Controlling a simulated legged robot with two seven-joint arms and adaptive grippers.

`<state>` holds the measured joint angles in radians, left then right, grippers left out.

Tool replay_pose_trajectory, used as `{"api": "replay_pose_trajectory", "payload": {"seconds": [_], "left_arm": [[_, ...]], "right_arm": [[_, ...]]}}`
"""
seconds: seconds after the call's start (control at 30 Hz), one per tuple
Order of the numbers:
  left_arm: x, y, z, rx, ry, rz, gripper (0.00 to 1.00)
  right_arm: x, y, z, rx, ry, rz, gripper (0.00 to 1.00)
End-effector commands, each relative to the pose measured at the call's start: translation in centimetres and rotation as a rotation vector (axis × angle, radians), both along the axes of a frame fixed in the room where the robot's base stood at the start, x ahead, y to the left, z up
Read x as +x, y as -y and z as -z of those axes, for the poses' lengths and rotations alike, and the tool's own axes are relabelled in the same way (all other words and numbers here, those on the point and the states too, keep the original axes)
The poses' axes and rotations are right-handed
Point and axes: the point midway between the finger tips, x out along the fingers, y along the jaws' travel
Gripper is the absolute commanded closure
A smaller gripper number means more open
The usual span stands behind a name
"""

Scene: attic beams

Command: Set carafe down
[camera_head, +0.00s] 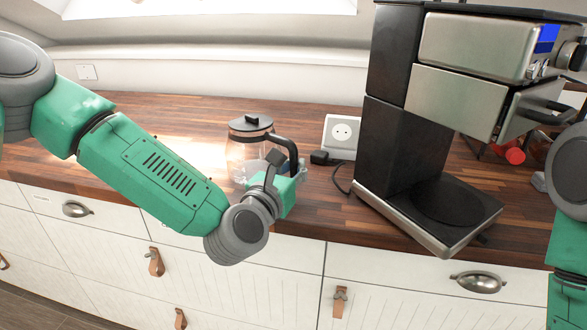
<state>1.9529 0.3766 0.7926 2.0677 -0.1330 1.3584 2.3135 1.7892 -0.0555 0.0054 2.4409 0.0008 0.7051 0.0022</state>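The carafe (243,155) is clear glass with a black lid and a black handle. It is upright at the front part of the wooden counter, left of the coffee machine. Its base is at counter level, but I cannot tell whether it touches the wood. My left gripper (284,168) is at the carafe's handle, with its fingers around the lower part, and looks shut on it. The gripper body partly hides the handle's lower end. Parts of my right arm show at the right edge; its gripper is not in view.
The coffee machine (392,130), black and steel, stands right of the carafe with an empty round plate (450,203) at its base. A wall socket (342,131) with a black plug and cable is behind. White drawers lie below.

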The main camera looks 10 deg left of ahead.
Motion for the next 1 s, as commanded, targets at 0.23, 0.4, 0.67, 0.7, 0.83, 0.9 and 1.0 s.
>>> {"api": "replay_pose_trajectory", "payload": {"seconds": [0.23, 0.4, 0.67, 0.7, 0.83, 0.9, 1.0], "left_arm": [[0.0, 0.0, 0.0, -0.003, 0.007, 0.001, 1.00], [0.0, -0.4, 0.6, -0.007, 0.002, 0.001, 0.92], [0.0, -0.3, 0.5, -0.005, 0.002, 0.001, 0.73], [0.0, -0.2, 0.5, -0.004, 0.002, 0.001, 0.73], [0.0, 0.0, 0.1, -0.002, 0.003, 0.001, 0.73], [-0.4, -0.1, 0.1, -0.002, 0.001, 0.001, 0.73], [-2.1, -0.6, 0.2, -0.004, -0.001, 0.003, 0.73]], "right_arm": [[0.0, 0.1, 0.0, -0.001, 0.000, 0.001, 0.60], [0.0, 0.1, 0.4, -0.001, 0.000, 0.001, 0.60], [0.0, 0.0, 0.3, 0.000, 0.000, 0.001, 0.60], [0.0, 0.0, 0.3, 0.000, 0.000, 0.001, 0.60], [0.0, 0.0, 0.0, 0.000, 0.000, 0.001, 0.60], [0.0, 0.0, -0.1, -0.001, 0.000, 0.001, 0.60], [0.0, 0.0, 0.0, -0.001, 0.000, 0.001, 0.60]]}}
